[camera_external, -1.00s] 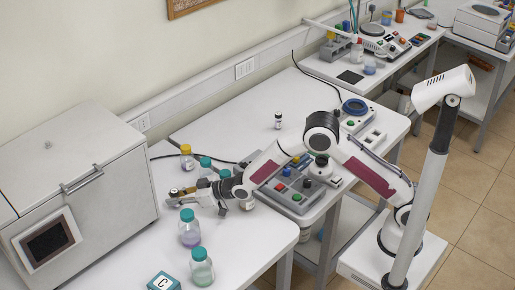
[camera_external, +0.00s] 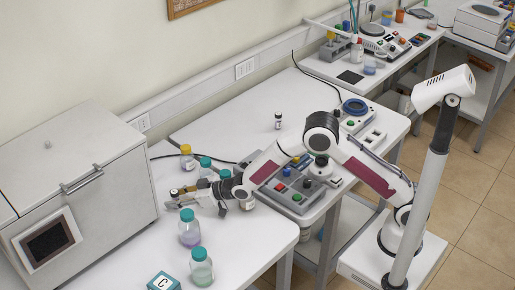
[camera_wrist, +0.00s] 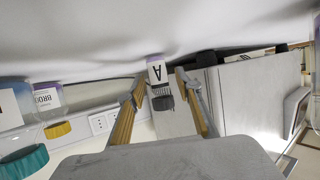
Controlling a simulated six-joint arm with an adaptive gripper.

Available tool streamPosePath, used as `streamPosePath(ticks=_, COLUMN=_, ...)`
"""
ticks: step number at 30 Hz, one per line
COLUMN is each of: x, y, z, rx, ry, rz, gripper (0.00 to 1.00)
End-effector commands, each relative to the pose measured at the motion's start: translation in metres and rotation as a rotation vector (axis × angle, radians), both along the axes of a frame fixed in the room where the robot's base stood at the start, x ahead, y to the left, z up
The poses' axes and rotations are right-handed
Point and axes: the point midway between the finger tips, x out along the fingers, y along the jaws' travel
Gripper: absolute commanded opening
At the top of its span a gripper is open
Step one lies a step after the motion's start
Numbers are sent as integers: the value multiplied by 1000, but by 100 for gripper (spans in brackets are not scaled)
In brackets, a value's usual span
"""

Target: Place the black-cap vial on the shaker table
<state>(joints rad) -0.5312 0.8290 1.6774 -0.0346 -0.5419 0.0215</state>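In the wrist view, which is upside down, a small vial (camera_wrist: 158,72) with a dark cap and a label "A" stands between the fingertips of my gripper (camera_wrist: 160,88). The two tan-padded fingers are apart, with a gap on each side of the vial. In the external view my gripper (camera_external: 178,199) is low over the left table, and a dark cap shows at its tips. Another black-cap vial (camera_external: 278,121) stands upright on the middle table. I cannot tell for certain which device is the shaker table; a unit with a blue ring (camera_external: 355,107) sits on the middle table.
A yellow-cap bottle (camera_external: 187,158) and teal-cap bottles stand around my gripper, with two more (camera_external: 189,228) (camera_external: 201,267) in front. A large white box-shaped machine (camera_external: 90,180) stands at left.

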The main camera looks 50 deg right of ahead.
Motion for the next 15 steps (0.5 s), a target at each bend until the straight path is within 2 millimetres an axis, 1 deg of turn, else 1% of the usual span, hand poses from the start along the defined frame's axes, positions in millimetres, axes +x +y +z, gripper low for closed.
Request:
streamPosePath(ticks=8, x=-9, y=-6, z=6, rx=-1, ry=1, rz=0, gripper=34)
streamPosePath(ticks=15, x=-26, y=-16, z=14, rx=0, ry=0, rz=0, gripper=34)
